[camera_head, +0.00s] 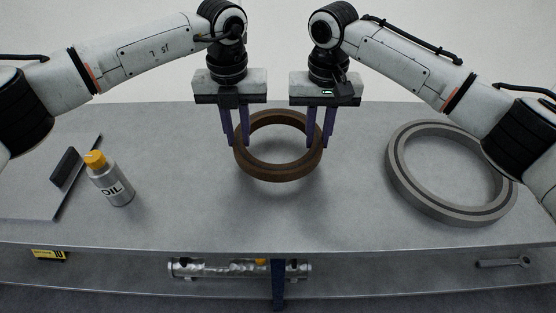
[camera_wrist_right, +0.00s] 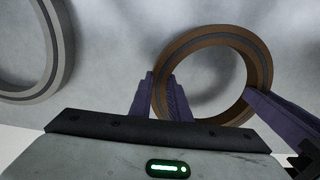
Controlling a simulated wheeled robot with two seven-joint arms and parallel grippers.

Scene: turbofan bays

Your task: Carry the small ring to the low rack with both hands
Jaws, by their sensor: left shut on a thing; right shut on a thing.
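The small ring (camera_head: 278,173) is brown with a dark band and is at the middle of the grey table, tilted little if at all. It also shows in the right wrist view (camera_wrist_right: 262,65). My left gripper (camera_head: 237,143) is shut on its left side, fingers pointing down. My right gripper (camera_head: 322,145) is shut on its right side; its purple fingers (camera_wrist_right: 160,102) straddle the rim in the wrist view. I cannot tell whether the ring touches the table. A lower shelf (camera_head: 400,284) runs under the tabletop; I cannot tell if it is the low rack.
A larger grey ring (camera_head: 397,187) lies on the table at the right. An oil bottle (camera_head: 112,184) with a yellow cap stands at the left by a dark block (camera_head: 64,167) on a flat plate. A silvery tube (camera_head: 220,269) and a wrench (camera_head: 503,263) are on the lower shelf.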

